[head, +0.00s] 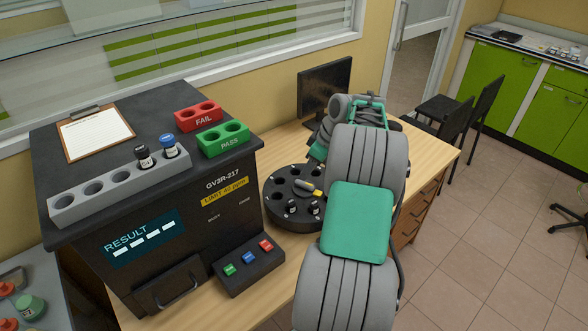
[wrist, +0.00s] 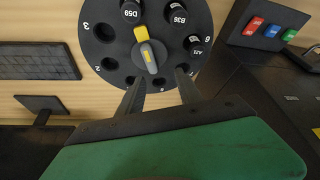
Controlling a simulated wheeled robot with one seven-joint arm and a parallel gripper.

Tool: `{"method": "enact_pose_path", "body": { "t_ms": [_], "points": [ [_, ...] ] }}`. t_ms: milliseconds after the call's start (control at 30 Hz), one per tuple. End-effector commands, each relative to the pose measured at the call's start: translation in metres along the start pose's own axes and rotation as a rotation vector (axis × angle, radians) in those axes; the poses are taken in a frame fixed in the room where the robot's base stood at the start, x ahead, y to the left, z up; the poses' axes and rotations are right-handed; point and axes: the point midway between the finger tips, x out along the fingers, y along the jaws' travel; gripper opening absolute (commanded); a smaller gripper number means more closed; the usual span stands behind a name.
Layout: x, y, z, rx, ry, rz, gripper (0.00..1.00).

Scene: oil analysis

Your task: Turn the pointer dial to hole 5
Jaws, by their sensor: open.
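The black round carousel (head: 272,208) sits on the wooden desk, right of the analyser, and fills the upper middle of the wrist view (wrist: 117,50). The grey pointer dial (wrist: 152,60) with yellow marks is at its centre; it also shows in the head view (head: 302,190). Numbers 3 and 6 are readable on the rim; a 5 is not clear to me. Dark-capped vials, including D69 (wrist: 130,12) and B36 (wrist: 178,14), stand in some holes; others are empty. My gripper (wrist: 158,82) is open and empty, its fingers apart near the carousel edge, below the pointer. Contact cannot be told.
The black analyser (head: 190,215) stands left of the carousel, with a button box (head: 248,268) in front. On it are a vial rack (head: 115,190), FAIL (head: 199,117) and PASS (head: 223,138) holders and a clipboard (head: 96,131). A monitor (head: 325,88) stands behind.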

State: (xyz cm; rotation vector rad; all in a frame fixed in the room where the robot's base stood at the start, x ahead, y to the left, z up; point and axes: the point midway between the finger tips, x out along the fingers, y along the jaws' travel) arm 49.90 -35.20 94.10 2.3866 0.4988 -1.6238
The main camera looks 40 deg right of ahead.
Motion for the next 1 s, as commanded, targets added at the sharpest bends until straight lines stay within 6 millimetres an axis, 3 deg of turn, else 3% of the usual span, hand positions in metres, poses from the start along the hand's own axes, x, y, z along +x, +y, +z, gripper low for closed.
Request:
{"method": "enact_pose_path", "body": {
  "t_ms": [100,533,833,1000],
  "points": [
    [0.005,0.017,0.017,-0.021,0.012,0.001,0.42],
    [0.073,0.018,0.016,-0.021,0.013,0.003,0.42],
    [0.080,0.018,0.015,-0.022,0.012,0.004,0.42],
    [0.079,0.018,0.015,-0.022,0.012,0.004,0.29]
  ]
}}
